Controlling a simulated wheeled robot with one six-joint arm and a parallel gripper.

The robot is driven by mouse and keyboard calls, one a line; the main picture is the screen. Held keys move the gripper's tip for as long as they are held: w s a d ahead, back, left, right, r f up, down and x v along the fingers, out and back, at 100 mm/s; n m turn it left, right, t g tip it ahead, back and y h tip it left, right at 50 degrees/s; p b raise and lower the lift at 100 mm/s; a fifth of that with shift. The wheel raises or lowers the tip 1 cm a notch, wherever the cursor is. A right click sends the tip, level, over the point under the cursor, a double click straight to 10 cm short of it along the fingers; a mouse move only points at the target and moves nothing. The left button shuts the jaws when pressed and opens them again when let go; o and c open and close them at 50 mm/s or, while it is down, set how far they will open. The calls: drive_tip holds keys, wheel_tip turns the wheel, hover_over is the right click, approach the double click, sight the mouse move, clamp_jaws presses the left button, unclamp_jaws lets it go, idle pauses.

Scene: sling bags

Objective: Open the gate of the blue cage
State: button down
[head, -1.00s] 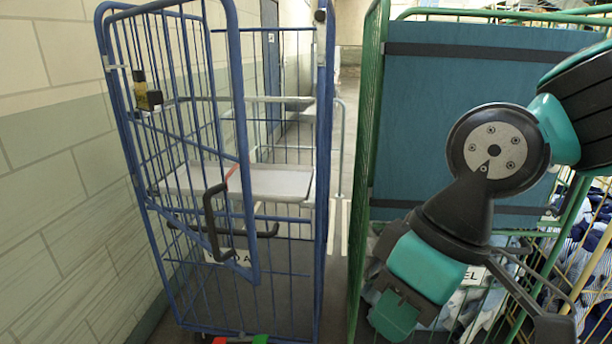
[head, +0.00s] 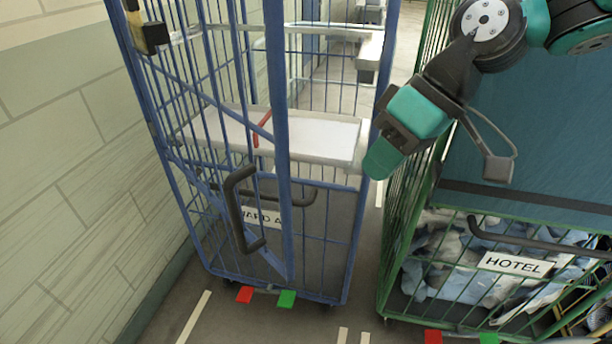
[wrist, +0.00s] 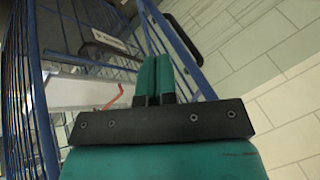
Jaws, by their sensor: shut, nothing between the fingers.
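The blue cage (head: 352,235) stands left of centre in the head view, holding a pale shelf (head: 325,140). Its barred gate (head: 279,95) stands at the front left. The gate's free edge is apart from the cage's right post and looks swung partly outward. A black handle (head: 235,210) is on the gate, with a red strip (head: 262,128) above it. A yellow and black block (head: 150,35) sits at upper left. My gripper (head: 378,162) is shut and empty near the cage's right post. Its closed teal fingers (wrist: 154,75) show between blue bars in the wrist view; contact is unclear.
A green cage (head: 395,240) with a HOTEL sign (head: 515,263) and cloth stands close on the right. A block wall (head: 70,170) runs along the left. Red (head: 245,294) and green (head: 287,299) pedals are at the blue cage's base. The floor gap between cages is narrow.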

drive_tip(key=w+y, duration=0.1)
drive_tip(key=w, duration=0.6)
drive_tip(key=s+a+f+p, duration=0.3)
drive_tip(key=a+f+p, duration=0.2)
drive_tip(key=a+f, duration=0.3)
drive_tip(key=shift+a+n, duration=0.35)
drive_tip(key=shift+n, duration=0.05)
drive_tip(key=shift+a, duration=0.1)
